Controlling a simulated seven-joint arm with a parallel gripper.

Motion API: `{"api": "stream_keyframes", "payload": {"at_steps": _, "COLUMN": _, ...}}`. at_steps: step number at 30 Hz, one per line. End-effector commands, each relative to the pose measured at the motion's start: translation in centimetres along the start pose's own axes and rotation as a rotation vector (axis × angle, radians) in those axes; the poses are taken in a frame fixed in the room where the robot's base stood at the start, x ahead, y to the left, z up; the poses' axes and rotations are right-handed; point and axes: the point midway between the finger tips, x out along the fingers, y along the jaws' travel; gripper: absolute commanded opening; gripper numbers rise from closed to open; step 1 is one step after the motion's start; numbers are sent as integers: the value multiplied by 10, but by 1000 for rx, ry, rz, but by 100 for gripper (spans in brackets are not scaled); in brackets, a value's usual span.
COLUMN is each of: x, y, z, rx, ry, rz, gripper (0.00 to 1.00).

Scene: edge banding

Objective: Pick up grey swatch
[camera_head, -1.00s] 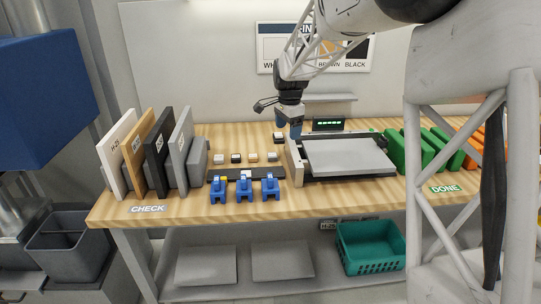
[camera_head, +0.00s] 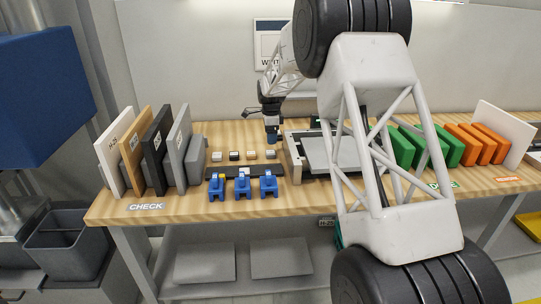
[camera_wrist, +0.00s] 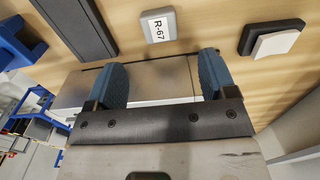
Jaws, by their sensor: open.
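The grey swatch (camera_wrist: 158,25) is a small grey tile with a white label reading R-67, lying flat on the wooden table. In the head view it appears to be the rightmost small tile (camera_head: 270,154) in the row. My gripper (camera_wrist: 162,78) has its two blue fingers wide apart with nothing held. In the wrist view the swatch lies above the fingertips in the picture, not between them. In the head view my gripper (camera_head: 272,138) hangs above the table just behind the row.
Blue clamps (camera_head: 243,186) on a dark bar stand in front of the tiles. A fixture with a grey panel (camera_head: 318,153) is to the right. A black block with a white top (camera_wrist: 272,40) lies near the swatch. Upright sample boards (camera_head: 157,150) stand at the left.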

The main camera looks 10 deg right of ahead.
Motion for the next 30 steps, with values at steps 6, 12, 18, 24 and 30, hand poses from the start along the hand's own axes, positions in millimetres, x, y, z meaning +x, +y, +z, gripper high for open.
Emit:
{"api": "stream_keyframes", "payload": {"at_steps": 6, "x": 0, "y": 0, "z": 0, "rx": 0, "ry": 0, "rz": 0, "gripper": 78}}
{"api": "stream_keyframes", "payload": {"at_steps": 12, "x": 7, "y": 1, "z": 0, "rx": -1, "ry": 0, "rz": 2, "gripper": 78}}
{"api": "stream_keyframes", "payload": {"at_steps": 18, "x": 22, "y": 0, "z": 0, "rx": -1, "ry": 0, "rz": 0, "gripper": 78}}
{"api": "stream_keyframes", "payload": {"at_steps": 24, "x": 25, "y": 0, "z": 0, "rx": -1, "ry": 0, "rz": -1, "gripper": 78}}
{"api": "stream_keyframes", "payload": {"at_steps": 30, "x": 26, "y": 0, "z": 0, "rx": -1, "ry": 0, "rz": 0, "gripper": 78}}
